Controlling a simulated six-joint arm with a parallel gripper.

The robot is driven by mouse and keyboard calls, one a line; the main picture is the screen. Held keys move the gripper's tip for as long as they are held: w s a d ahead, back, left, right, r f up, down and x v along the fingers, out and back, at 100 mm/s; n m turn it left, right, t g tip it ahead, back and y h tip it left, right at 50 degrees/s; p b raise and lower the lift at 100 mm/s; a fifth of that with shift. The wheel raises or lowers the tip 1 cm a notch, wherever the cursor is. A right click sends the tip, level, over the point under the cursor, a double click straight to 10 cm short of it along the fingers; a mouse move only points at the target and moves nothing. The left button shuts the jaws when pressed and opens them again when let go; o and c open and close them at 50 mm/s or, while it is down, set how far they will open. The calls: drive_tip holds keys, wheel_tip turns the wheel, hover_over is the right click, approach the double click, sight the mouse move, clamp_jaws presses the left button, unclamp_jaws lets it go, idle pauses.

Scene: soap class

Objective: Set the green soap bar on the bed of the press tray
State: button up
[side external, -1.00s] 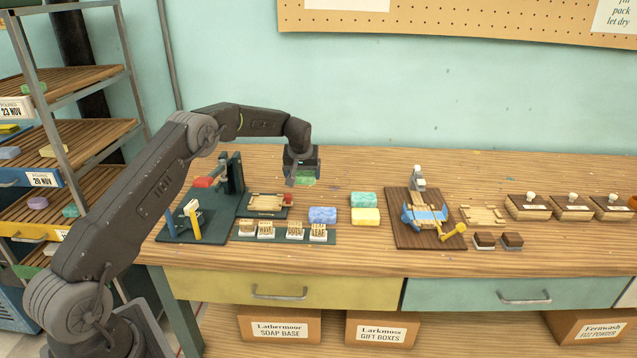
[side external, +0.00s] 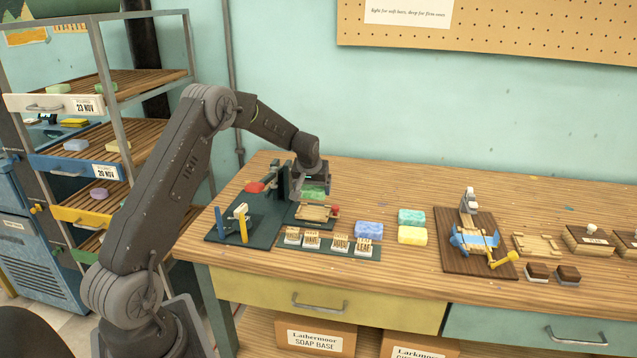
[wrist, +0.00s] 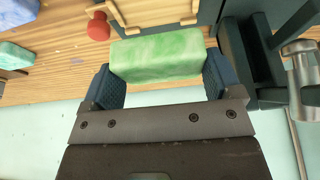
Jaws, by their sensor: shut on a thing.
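My gripper (side external: 314,190) is shut on the green soap bar (wrist: 158,56). In the wrist view the bar is pale marbled green and sits between the two blue-grey finger pads. In the side view the bar (side external: 314,191) shows low under my gripper, just behind the press tray (side external: 318,213). The tray is a small wooden frame on a dark base with a red knob at its right end. In the wrist view the tray's wooden edge (wrist: 150,14) and red knob (wrist: 97,27) lie just beyond the bar. The bar appears held above the bench, apart from the tray.
The dark press (side external: 283,183) with a red handle stands left of the tray. Several stamps (side external: 327,244) line up in front. Blue (side external: 368,229), teal (side external: 411,217) and yellow (side external: 412,235) bars lie right of it. Bare bench lies behind these bars.

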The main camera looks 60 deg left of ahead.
sight(314, 210)
drive_tip(key=shift+f, duration=2.5)
drive_tip(key=shift+f, duration=0.5)
drive_tip(key=o, duration=0.8)
drive_tip(key=shift+r, duration=0.1)
drive_tip(key=shift+r, duration=2.95)
